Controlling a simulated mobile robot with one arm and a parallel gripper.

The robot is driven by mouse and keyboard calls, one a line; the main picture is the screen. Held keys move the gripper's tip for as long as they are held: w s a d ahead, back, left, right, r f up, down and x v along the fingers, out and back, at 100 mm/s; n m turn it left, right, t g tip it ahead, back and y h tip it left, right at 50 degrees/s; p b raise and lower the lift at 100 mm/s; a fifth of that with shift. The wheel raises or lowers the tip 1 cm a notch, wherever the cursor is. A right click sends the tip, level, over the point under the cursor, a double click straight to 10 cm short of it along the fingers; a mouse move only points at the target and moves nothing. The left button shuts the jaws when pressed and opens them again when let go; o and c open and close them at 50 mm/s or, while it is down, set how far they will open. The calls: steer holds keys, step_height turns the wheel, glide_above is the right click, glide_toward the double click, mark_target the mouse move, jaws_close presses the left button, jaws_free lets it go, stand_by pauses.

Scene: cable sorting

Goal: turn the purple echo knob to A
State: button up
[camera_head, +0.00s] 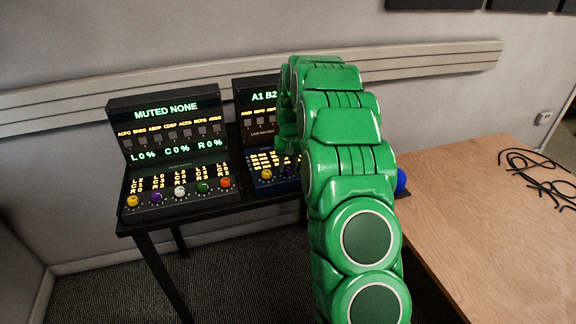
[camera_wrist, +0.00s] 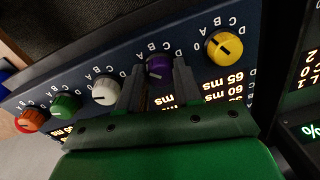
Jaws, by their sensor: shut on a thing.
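The purple echo knob (camera_wrist: 158,68) is on the dark blue sloping panel (camera_wrist: 203,28) in the wrist view, between a yellow knob (camera_wrist: 224,47) and a white knob (camera_wrist: 106,92). Letters A to D are printed around it. My gripper (camera_wrist: 158,75) has one finger on each side of the purple knob and is shut on it. The fingers partly cover the knob, and I cannot tell for sure which letter its pointer faces. In the head view my green arm reaches over the right-hand unit (camera_head: 257,94) and hides much of it.
A green knob (camera_wrist: 65,106) and an orange-red knob (camera_wrist: 31,120) continue the row in the wrist view. A second unit (camera_head: 168,120) with its own coloured knobs stands at left in the head view. A wooden table (camera_head: 480,215) with black cables (camera_head: 540,170) is at right.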

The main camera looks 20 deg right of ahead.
mark_target(289, 168)
steer(key=shift+m, duration=0.9)
steer(key=o, duration=1)
steer(key=shift+o, duration=0.2)
steer(key=shift+r, duration=0.15)
steer(key=r, duration=0.7)
steer(key=shift+d, duration=0.2)
steer(key=shift+s+r, duration=0.1)
steer(key=shift+r, duration=0.1)
